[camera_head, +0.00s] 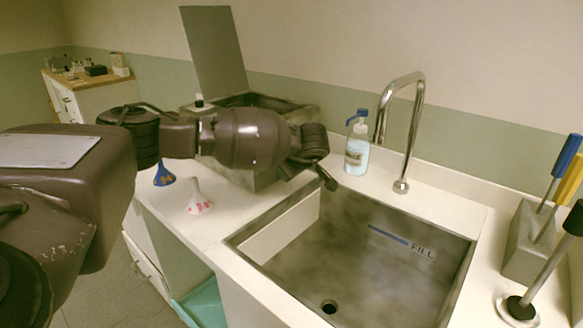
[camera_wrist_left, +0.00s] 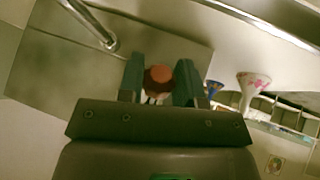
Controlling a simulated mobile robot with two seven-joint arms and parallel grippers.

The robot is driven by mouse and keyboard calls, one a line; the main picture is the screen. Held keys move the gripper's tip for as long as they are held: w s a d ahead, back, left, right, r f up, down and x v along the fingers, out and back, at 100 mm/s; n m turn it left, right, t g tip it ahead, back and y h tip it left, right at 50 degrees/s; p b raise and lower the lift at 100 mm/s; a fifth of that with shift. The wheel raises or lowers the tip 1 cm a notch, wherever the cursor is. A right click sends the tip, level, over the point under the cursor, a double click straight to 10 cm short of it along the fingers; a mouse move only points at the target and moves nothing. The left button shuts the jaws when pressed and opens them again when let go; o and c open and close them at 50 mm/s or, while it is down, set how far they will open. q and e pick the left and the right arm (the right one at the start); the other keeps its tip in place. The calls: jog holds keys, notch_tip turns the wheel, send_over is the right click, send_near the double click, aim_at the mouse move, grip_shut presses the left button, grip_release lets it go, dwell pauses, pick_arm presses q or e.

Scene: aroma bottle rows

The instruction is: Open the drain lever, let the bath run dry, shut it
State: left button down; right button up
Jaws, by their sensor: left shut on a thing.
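The steel bath (camera_head: 262,187) stands on the counter left of the sink, its lid (camera_head: 214,55) raised. My left arm crosses in front of it and hides much of its front. I cannot see the liquid inside. My left gripper (camera_head: 324,176) is at the bath's right side, above the sink's back left corner. In the left wrist view, the gripper (camera_wrist_left: 159,80) is shut on a reddish-brown round knob (camera_wrist_left: 159,75), which appears to be the drain lever's. The lever's angle is hidden, and no flow is visible. My right gripper is not in view.
The sink (camera_head: 345,255) has an open drain hole and a FILL mark. A tall faucet (camera_head: 416,110) and a soap bottle (camera_head: 357,150) stand behind it. A blue funnel (camera_head: 164,175) and a white-pink funnel (camera_head: 199,199) stand left. A tool holder (camera_head: 528,245) is at right.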

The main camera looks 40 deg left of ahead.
pick_arm(q)
jog(key=shift+a+f, duration=0.1)
dwell(0.4)
jog(key=c, duration=1.2)
grip_release()
jog(key=o, duration=0.4)
jog(key=shift+s+d+r, duration=0.1)
jog(key=shift+d+r, duration=0.2)
jog(key=shift+r, duration=0.15)
jog(key=shift+d+p+v, duration=0.2)
jog(key=shift+p+v, duration=0.85)
jog(key=shift+v, duration=3.8)
